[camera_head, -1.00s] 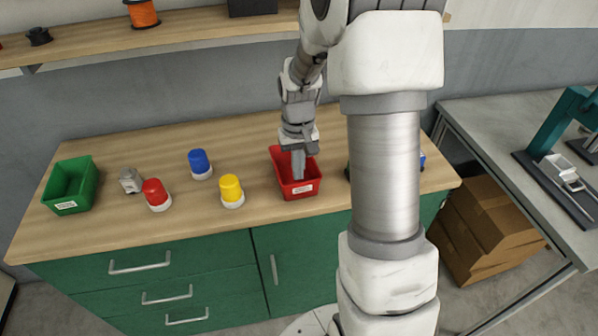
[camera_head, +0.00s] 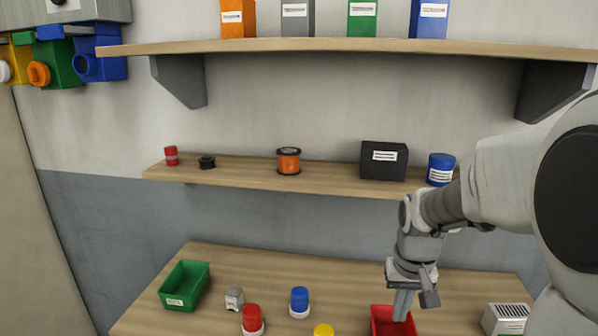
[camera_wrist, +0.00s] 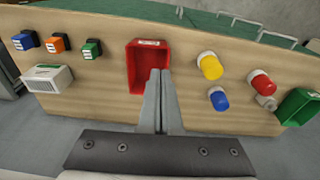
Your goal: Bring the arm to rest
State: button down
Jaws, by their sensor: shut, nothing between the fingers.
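My gripper (camera_head: 403,306) points down over the red bin (camera_head: 380,324) on the wooden counter, its fingers together and empty. In the wrist view the shut fingers (camera_wrist: 160,78) overlap the near right edge of the red bin (camera_wrist: 133,68), which looks empty. I cannot tell the exact height of the fingertips over the bin. My arm comes in from the right side of the head view.
Left of the red bin stand yellow (camera_head: 323,330), blue (camera_head: 299,302) and red (camera_head: 252,319) capped items, a small grey piece (camera_head: 234,298) and a green bin (camera_head: 184,286). A vented box (camera_head: 505,318) stands right. A shelf (camera_head: 330,181) holding an orange spool (camera_head: 289,161) runs behind.

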jog(key=s+a+r+t, duration=0.2)
jog(key=s+r, duration=0.3)
jog(key=s, duration=0.3)
jog(key=s+a+r+n+t, duration=0.1)
jog(key=s+a+r, duration=0.3)
jog(key=s, duration=0.4)
jog(key=shift+s+r+n+t, duration=0.3)
jog(key=shift+r+t, duration=0.3)
jog(key=shift+r, duration=0.15)
